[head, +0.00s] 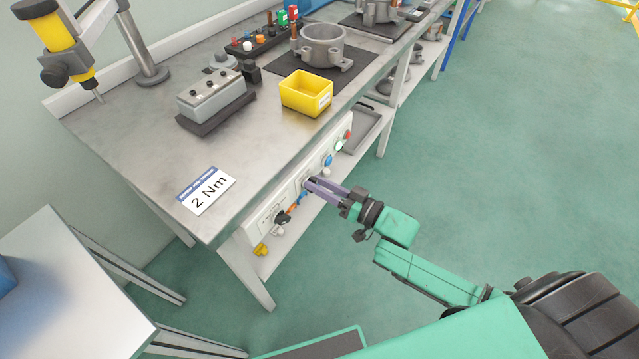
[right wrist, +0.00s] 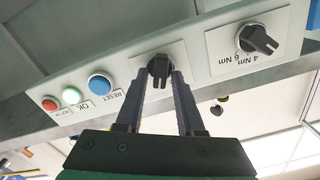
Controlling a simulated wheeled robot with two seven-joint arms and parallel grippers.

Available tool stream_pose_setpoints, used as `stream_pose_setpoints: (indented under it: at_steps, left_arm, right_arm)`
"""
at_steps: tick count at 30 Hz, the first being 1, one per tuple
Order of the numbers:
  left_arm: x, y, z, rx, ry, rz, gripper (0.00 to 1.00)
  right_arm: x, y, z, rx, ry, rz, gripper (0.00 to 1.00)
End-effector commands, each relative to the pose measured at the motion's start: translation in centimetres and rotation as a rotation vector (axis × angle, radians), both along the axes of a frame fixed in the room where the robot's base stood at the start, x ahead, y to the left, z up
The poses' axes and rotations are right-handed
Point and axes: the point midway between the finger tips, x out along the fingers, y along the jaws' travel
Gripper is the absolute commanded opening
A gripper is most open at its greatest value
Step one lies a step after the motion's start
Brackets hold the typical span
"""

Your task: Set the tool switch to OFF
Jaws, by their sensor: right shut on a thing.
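The tool switch is a black rotary knob (right wrist: 159,65) on a light front panel (right wrist: 205,72), between the fingers of my right gripper (right wrist: 158,78) in the right wrist view. The gripper is shut on it, and the knob's handle points down in that picture. Its position label cannot be read. In the head view my right gripper (head: 311,183) reaches the panel (head: 262,214) under the bench edge and hides the knob. My left gripper is not in view.
A second black knob (right wrist: 259,40) marked 4 Nm and 6 Nm is beside the switch. Blue (right wrist: 100,86), green (right wrist: 71,96) and red (right wrist: 49,104) buttons are on its other side.

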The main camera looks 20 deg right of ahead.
Motion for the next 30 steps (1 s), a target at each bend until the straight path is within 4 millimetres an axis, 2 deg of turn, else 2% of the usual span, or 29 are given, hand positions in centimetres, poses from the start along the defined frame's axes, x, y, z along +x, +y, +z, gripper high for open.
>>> stream_pose_setpoints:
  at_steps: [15, 30]
  left_arm:
    - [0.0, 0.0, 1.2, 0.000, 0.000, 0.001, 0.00]
    - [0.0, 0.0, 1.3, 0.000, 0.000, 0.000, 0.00]
  right_arm:
    - [-0.2, 0.2, 0.1, -0.332, -0.273, -0.001, 0.00]
    - [-0.4, 0.5, -0.1, -0.648, -0.536, -0.001, 0.00]
